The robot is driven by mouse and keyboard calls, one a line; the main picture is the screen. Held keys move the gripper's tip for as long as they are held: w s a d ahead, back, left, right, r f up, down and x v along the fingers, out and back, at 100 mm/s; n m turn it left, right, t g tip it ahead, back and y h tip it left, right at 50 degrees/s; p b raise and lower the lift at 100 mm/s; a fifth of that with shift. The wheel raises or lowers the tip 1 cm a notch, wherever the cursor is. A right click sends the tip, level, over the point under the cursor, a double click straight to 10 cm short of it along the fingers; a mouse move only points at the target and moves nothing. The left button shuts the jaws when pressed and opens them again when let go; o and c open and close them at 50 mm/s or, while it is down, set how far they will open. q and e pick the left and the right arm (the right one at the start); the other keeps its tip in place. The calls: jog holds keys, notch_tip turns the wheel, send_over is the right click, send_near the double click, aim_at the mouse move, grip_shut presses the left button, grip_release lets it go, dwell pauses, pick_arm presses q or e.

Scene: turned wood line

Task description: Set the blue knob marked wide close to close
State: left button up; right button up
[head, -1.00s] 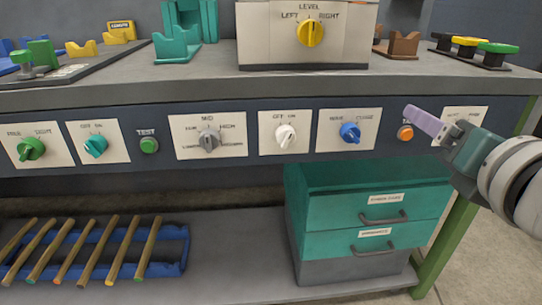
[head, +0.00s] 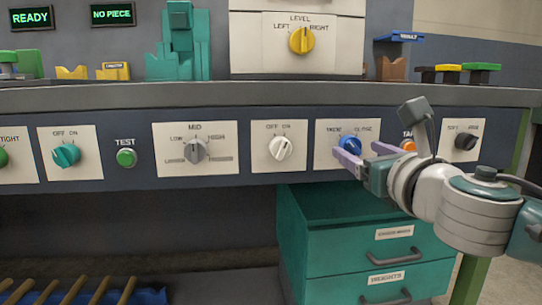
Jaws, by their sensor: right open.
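The blue knob (head: 349,144) sits on a white plate (head: 322,133) on the dark front panel, with "wide" at its upper left and "close" at its upper right. Which label it points at is hard to tell. My right gripper (head: 362,153) is open just in front of the plate. One lilac finger is at the lower left of the knob and the other at its right. The fingers overlap part of the knob and plate in the picture, and I cannot tell whether they touch it. My left gripper is not in view.
A white off/on knob (head: 281,147) is left of the blue one. A black knob (head: 466,141) is farther right. Green drawers (head: 345,222) stand below, and the bench edge (head: 200,97) runs above.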

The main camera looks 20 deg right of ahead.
jog(key=shift+x, duration=1.05)
grip_shut()
